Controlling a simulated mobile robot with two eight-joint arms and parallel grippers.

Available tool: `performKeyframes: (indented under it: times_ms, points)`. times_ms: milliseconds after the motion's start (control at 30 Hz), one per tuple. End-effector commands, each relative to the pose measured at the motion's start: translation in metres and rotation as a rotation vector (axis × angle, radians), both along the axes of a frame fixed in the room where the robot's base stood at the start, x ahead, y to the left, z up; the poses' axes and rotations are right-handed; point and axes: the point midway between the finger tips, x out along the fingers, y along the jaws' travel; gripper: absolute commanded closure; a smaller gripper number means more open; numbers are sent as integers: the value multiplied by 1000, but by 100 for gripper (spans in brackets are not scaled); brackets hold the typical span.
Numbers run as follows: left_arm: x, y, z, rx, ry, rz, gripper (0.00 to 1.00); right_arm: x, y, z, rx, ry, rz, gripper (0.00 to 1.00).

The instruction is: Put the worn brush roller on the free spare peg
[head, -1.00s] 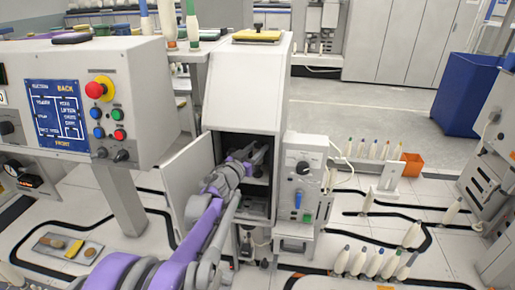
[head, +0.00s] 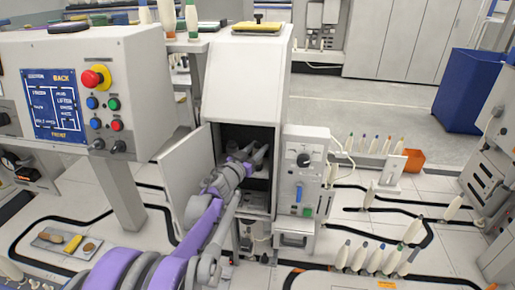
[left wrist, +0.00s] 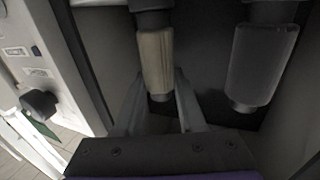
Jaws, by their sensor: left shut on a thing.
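My left gripper (head: 252,152) is inside the open cabinet (head: 246,75) in the head view. In the left wrist view its two fingers (left wrist: 160,105) are closed on the lower part of a beige roller (left wrist: 156,62), which hangs upright from a dark holder above. A grey roller (left wrist: 262,62) hangs from a similar dark holder to its right, apart from the fingers. I cannot tell a free spare peg in the dark cabinet. My right gripper is not in view.
The cabinet door (head: 187,185) stands open on the left, close to my arm. A control box (head: 303,172) is fixed at the cabinet's right. A panel with a red button (head: 95,77) stands at the left. Several bobbins (head: 375,259) stand on the right.

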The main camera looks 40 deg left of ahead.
Motion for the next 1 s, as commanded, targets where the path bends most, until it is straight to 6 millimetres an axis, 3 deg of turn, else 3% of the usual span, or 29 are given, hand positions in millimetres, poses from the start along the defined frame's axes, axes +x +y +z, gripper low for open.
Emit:
performKeyframes:
  times_ms: [400, 433, 600, 1000]
  points:
    - [0, 0, 0, 0, 0, 0, 100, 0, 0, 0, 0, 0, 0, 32]
    - [0, 0, 0, 0, 0, 0, 59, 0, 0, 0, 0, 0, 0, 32]
    - [0, 0, 0, 0, 0, 0, 28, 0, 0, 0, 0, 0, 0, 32]
    - [-7, -1, 0, 0, 0, 1, 26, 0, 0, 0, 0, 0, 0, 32]
